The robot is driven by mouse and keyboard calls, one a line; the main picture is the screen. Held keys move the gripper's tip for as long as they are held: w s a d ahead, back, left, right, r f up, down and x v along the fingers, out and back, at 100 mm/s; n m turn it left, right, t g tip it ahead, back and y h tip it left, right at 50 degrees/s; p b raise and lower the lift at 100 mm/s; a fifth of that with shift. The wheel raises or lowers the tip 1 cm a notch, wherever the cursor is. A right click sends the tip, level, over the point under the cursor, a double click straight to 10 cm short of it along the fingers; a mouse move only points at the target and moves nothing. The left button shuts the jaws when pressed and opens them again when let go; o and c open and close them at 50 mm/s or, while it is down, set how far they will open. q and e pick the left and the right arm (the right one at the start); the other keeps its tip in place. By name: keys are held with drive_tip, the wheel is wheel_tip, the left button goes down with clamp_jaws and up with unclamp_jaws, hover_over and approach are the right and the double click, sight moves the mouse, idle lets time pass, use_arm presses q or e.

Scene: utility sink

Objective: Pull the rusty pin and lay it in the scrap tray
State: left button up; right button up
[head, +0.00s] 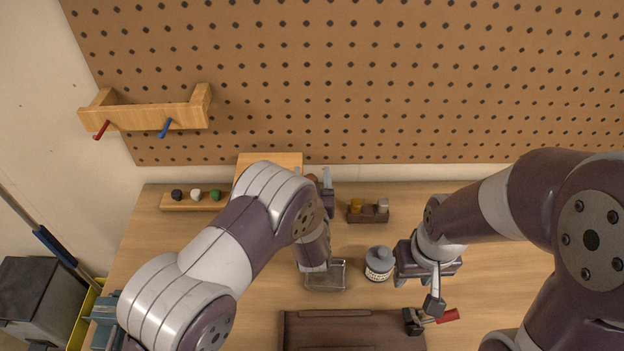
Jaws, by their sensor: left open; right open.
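I cannot make out the rusty pin for certain; a small reddish-brown rounded thing (311,178) shows beside a blue-grey fixture (328,190) at the back of the bench, partly behind my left arm. A small grey, open, tray-like box (338,276) stands mid-bench; I cannot tell if it is the scrap tray. My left gripper (315,268) points down over that box, its fingers mostly hidden by its own wrist.
A dark wooden board (350,330) lies at the front, with a red-handled clamp (440,318) at its right. A small holder (367,213) and a rack with knobs (190,203) stand at the back. A blue-grey vise-like fixture (105,310) is at left. Bench at right is partly clear.

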sight(310, 174)
use_arm(q)
drive_tip(key=shift+w+a+f, duration=0.15)
drive_tip(key=shift+w+a, duration=0.35)
drive_tip(key=shift+w, duration=0.05)
drive_tip(key=shift+s+d, duration=0.1)
drive_tip(key=shift+d, duration=0.25)
drive_tip(key=c, duration=0.8)
drive_tip(key=shift+a, duration=0.1)
use_arm(e)
drive_tip(key=shift+w+a+r, duration=0.1)
drive_tip(key=shift+a, duration=0.15)
use_arm(q)
wheel_tip(310, 174, up, 4)
drive_tip(key=shift+r+b, duration=0.15)
drive_tip(key=shift+b, duration=0.8)
drive_tip(key=shift+w+d+r+b, duration=0.6)
drive_tip(key=shift+d+r, duration=0.55)
drive_tip(key=shift+d, duration=0.7)
drive_tip(key=shift+w+d+r+b, duration=0.6)
drive_tip(key=shift+d+r, duration=0.55)
drive_tip(key=shift+d, duration=0.65)
drive_tip(key=shift+w+d+r+b, duration=0.45)
drive_tip(key=shift+w+d+r, duration=0.5)
drive_tip(key=shift+d, duration=0.9)
use_arm(e)
drive_tip(key=shift+f, duration=2.5)
use_arm(q)
drive_tip(key=shift+s+r, duration=0.2)
drive_tip(key=shift+f, duration=0.1)
